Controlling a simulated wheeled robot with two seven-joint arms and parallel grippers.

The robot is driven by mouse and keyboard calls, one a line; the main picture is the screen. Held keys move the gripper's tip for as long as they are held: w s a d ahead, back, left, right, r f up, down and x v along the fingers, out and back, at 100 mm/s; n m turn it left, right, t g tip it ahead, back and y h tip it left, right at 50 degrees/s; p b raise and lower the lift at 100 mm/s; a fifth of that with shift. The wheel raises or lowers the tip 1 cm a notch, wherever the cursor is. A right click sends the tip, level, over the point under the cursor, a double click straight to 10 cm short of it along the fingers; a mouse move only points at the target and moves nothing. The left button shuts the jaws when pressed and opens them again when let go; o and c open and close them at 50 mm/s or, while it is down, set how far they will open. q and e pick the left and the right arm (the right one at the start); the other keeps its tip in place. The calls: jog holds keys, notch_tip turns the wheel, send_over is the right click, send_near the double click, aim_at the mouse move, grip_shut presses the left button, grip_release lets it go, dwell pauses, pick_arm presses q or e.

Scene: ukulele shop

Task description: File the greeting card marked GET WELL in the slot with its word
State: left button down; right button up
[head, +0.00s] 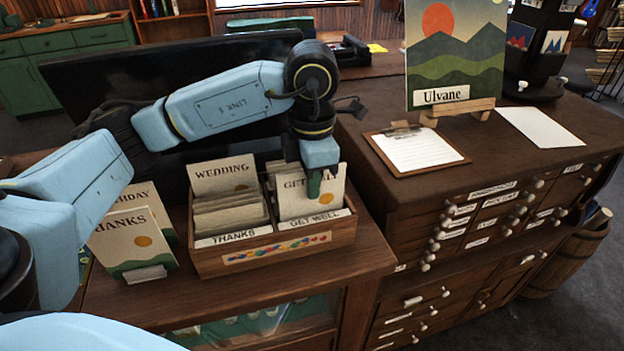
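The wooden card box (276,253) stands on the counter with slots labelled THANKS (234,236) and GET WELL (311,221) in front. The cream GET WELL card (297,203) stands in the right front slot, behind the GET WELL label, its lower part hidden. My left gripper (314,182) points down over this card. A dark green finger overlaps its front and covers part of the word. The other finger is hidden, so I cannot tell whether the grip is closed. My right gripper is not in view.
A WEDDING card (222,178) stands in the back left slot, behind several cards. A THANKS card (132,243) stands left of the box, before a partly hidden card. A clipboard (416,151), painting (455,55) and paper (541,127) are on the drawer cabinet at right.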

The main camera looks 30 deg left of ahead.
pick_arm(q)
jog(key=c, duration=1.6)
grip_release()
jog(key=shift+o, duration=0.2)
jog(key=shift+r, duration=0.1)
notch_tip(320, 180, up, 13)
jog(key=p, duration=0.1)
jog(key=shift+p, duration=0.3)
jog(key=shift+r, duration=0.1)
